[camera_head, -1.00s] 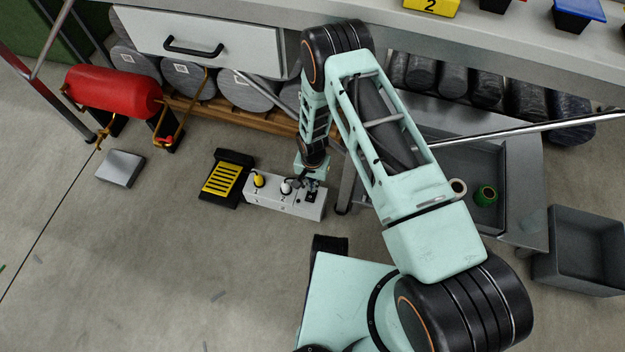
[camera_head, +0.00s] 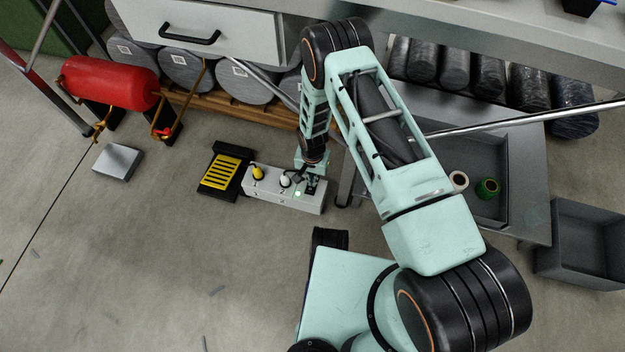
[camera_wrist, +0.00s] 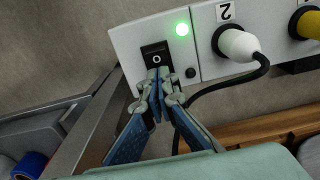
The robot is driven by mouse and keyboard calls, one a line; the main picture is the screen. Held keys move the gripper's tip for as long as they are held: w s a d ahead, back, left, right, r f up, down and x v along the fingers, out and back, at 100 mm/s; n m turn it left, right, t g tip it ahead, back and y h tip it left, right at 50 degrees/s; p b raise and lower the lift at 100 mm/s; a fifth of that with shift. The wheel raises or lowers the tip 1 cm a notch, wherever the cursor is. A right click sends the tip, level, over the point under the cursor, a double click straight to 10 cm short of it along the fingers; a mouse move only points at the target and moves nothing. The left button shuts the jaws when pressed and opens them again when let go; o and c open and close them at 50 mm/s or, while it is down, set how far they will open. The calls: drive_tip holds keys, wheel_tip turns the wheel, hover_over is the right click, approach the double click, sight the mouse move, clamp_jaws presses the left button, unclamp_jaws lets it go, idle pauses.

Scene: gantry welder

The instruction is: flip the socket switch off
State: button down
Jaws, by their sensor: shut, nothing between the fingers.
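The white socket box (camera_head: 284,189) lies on the floor in the head view, with a yellow plug and a white plug in it. In the wrist view the socket box (camera_wrist: 205,68) fills the top. Its black rocker switch (camera_wrist: 155,50) shows a white "O" mark. A green lamp (camera_wrist: 182,29) beside the switch is lit. My gripper (camera_wrist: 160,74) is shut and empty, its fingertips at the switch's near end and covering part of it. I cannot tell how firmly they touch. In the head view my gripper (camera_head: 311,181) is small over the box's right end.
A black and yellow pedal (camera_head: 225,171) lies left of the box. A metal tray (camera_head: 520,180) and a grey bin (camera_head: 585,245) are to the right. A drawer (camera_head: 205,28) and bench overhang the back. A black cable (camera_wrist: 225,82) runs close beside my fingers. Floor in front is open.

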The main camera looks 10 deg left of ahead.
sight(311, 188)
drive_tip(key=shift+s, duration=0.15)
drive_tip(key=shift+s+r+p, duration=0.1)
drive_tip(key=shift+s+p, duration=0.25)
drive_tip(key=shift+s, duration=0.35)
drive_tip(key=shift+w+r, duration=0.1)
drive_tip(key=shift+r, duration=0.2)
wheel_tip(311, 188, up, 13)
drive_tip(key=p, duration=0.4)
drive_tip(key=shift+r+p, duration=0.2)
drive_tip(key=shift+p, duration=0.2)
drive_tip(key=shift+w+r+p, duration=0.1)
drive_tip(key=shift+r+p, duration=0.05)
drive_tip(key=shift+p, duration=0.5)
drive_tip(key=shift+w, duration=0.1)
drive_tip(key=shift+w+a+p, duration=0.1)
drive_tip(key=shift+w+p, duration=0.2)
drive_tip(key=shift+p, duration=0.05)
